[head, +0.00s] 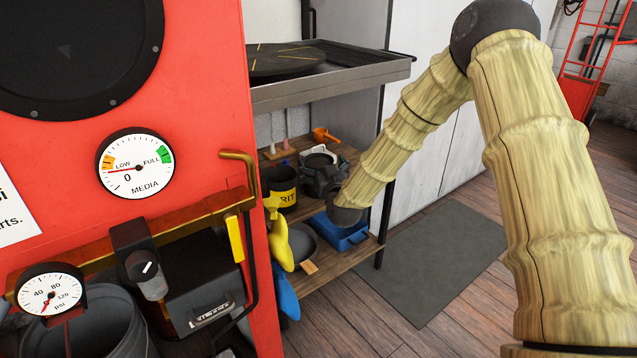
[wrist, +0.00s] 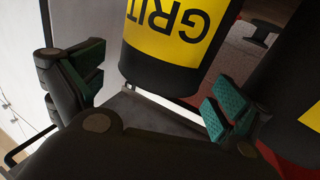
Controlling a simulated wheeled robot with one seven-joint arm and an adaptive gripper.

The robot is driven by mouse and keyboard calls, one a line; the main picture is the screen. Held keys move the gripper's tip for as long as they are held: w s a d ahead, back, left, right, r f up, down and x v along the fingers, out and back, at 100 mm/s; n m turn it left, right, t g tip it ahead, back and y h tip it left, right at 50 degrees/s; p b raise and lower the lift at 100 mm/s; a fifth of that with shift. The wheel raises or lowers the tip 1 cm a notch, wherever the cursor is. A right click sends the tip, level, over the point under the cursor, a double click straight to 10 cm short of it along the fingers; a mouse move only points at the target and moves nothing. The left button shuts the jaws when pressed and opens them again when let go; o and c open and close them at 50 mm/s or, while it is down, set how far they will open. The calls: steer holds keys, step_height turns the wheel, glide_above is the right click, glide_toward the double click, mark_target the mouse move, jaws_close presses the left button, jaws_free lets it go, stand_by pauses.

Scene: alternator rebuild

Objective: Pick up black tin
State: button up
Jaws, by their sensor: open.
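The black tin (head: 279,190) with a yellow label stands on the wooden shelf in the head view, its label partly readable. In the wrist view the black tin (wrist: 163,68) appears upside down, its yellow label reading GRIT. My gripper (wrist: 150,90) is open, with one green-padded finger on each side of the picture. The tin shows between and beyond the fingers, with no visible contact. In the head view my arm reaches to the shelf from the right; I cannot clearly make out the fingers there.
A blue tray (head: 342,234) and a dark bowl (head: 302,244) are on the shelf near the tin. Yellow and blue gloves (head: 280,240) hang in front. A red cabinet (head: 210,100) borders the left, and a metal tray (head: 340,75) is above. Another black-and-yellow object (wrist: 295,90) shows at right.

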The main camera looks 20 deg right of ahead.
mark_target(318, 160)
steer(key=shift+w+f+b, duration=0.15)
steer(key=shift+w+b, duration=0.2)
steer(key=shift+w, duration=1.15)
steer(key=c, duration=2.1)
steer(key=s+r+p, duration=0.1)
steer(key=s, duration=0.4)
steer(key=s+a+r+p, duration=0.1)
steer(key=s+r+p, duration=0.1)
steer(key=s, duration=0.3)
steer(key=s+r+p, duration=0.2)
steer(key=s, duration=0.4)
steer(key=shift+a, duration=0.2)
